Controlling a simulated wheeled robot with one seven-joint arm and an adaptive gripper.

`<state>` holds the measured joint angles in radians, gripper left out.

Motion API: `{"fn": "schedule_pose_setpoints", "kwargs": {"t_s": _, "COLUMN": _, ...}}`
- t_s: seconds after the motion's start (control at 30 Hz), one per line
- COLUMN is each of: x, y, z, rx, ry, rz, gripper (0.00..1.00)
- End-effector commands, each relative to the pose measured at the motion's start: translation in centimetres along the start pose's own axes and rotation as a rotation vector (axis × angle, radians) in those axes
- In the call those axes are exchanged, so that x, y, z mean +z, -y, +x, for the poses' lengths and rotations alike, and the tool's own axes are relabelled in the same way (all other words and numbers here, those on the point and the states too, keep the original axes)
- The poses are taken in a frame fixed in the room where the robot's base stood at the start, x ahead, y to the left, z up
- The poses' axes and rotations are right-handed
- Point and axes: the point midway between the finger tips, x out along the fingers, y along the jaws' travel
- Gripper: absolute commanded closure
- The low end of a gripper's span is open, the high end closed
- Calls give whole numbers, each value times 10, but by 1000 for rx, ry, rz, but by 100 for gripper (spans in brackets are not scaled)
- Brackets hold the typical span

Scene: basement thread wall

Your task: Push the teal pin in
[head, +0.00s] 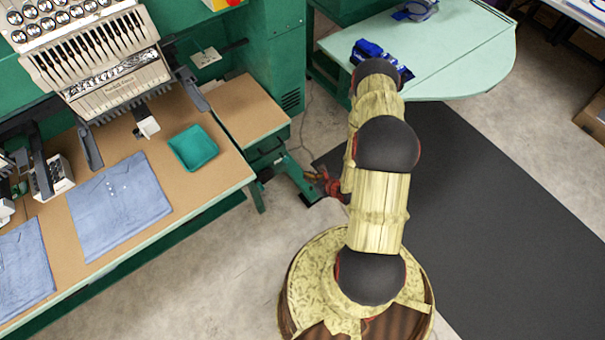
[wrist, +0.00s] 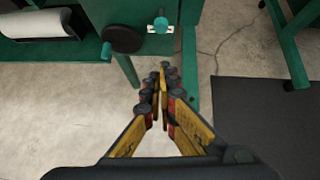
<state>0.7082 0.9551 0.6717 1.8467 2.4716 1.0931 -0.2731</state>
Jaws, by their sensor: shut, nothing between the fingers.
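In the wrist view, a small light-teal round piece with white tabs on both sides, which looks like the teal pin (wrist: 160,22), shows at the top centre on the green frame. How far it sticks out cannot be told. My gripper (wrist: 162,78) is shut and empty, its yellow fingers together. Its tips appear below the pin in the picture and apart from it. In the head view my gripper (head: 325,182) is beside the green machine's lower frame; I cannot make out the pin there.
A black disc (wrist: 122,39) sits left of the pin. A green post (wrist: 190,70) stands just right of my fingertips. The embroidery table (head: 225,180) is at left, a pale green table (head: 450,50) at upper right. A dark mat (head: 490,200) covers the floor at right.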

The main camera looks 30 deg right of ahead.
Motion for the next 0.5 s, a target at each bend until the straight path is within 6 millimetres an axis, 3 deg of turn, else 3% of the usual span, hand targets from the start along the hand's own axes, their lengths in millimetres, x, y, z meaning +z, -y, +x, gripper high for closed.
{"fn": "schedule_pose_setpoints", "kwargs": {"t_s": 0.47, "x": -2, "y": -2, "z": 92, "rx": 2, "ry": 1, "rz": -2, "gripper": 100}}
{"fn": "schedule_pose_setpoints", "kwargs": {"t_s": 0.5, "x": 7, "y": -1, "z": 96, "rx": 1, "ry": 3, "rz": -4, "gripper": 100}}
